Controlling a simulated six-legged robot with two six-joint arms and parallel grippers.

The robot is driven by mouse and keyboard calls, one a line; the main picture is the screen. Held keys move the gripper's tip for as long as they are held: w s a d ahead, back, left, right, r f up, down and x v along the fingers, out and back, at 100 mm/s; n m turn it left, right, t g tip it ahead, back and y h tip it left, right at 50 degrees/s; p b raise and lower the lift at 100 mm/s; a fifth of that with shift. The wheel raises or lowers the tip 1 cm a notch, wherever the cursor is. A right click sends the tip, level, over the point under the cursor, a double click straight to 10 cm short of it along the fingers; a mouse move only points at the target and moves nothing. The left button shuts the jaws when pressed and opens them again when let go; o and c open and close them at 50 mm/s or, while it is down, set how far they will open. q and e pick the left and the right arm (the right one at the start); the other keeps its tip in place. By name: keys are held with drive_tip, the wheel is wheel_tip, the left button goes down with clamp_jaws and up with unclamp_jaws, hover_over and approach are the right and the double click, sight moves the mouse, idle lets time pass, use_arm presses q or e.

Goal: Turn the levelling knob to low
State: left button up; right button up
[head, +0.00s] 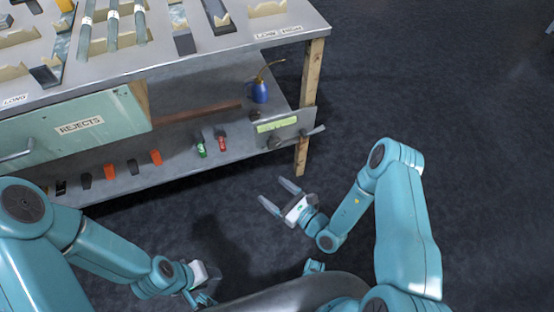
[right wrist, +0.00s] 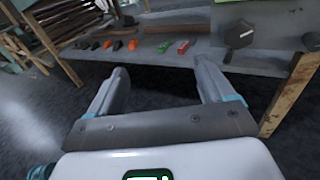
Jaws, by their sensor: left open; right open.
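A dark knob (head: 274,142) sits on the front of the lower shelf's right end, below a pale green strip (head: 278,123). A dark faceted knob (right wrist: 240,35) also shows in the right wrist view, beyond the right finger. I cannot read a low mark or the knob's setting. My right gripper (head: 279,195) is open and empty, in front of and below the knob, apart from it; its two fingers also show in the right wrist view (right wrist: 162,75). My left gripper (head: 203,287) is low at the bottom, partly hidden, and well away from the bench.
A grey lever handle (head: 316,131) sticks out right of the knob, near the wooden leg (head: 302,155). Green and red items (head: 200,146), a blue oil can (head: 260,92) and several orange and black items stand on the shelf. A REJECTS drawer (head: 78,126) is left. Floor right is clear.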

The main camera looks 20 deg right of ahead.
drive_tip(key=w+d+f+m+t+h+b, duration=0.1)
drive_tip(key=w+d+f+m+t+h, duration=0.2)
drive_tip(key=d+h, duration=0.45)
drive_tip(key=b, duration=0.5)
approach(275, 146)
drive_tip(key=shift+m+y, duration=0.3)
drive_tip(key=shift+y, duration=0.15)
drive_tip(key=w, duration=0.7)
drive_tip(key=shift+w+a, duration=0.1)
drive_tip(key=shift+w, duration=0.3)
use_arm(q)
wheel_tip(275, 146, down, 7)
drive_tip(key=shift+w+a, duration=0.2)
drive_tip(key=shift+w, duration=0.05)
use_arm(e)
drive_tip(key=shift+w, duration=0.65)
drive_tip(key=shift+a, duration=0.1)
drive_tip(key=c, duration=1.1)
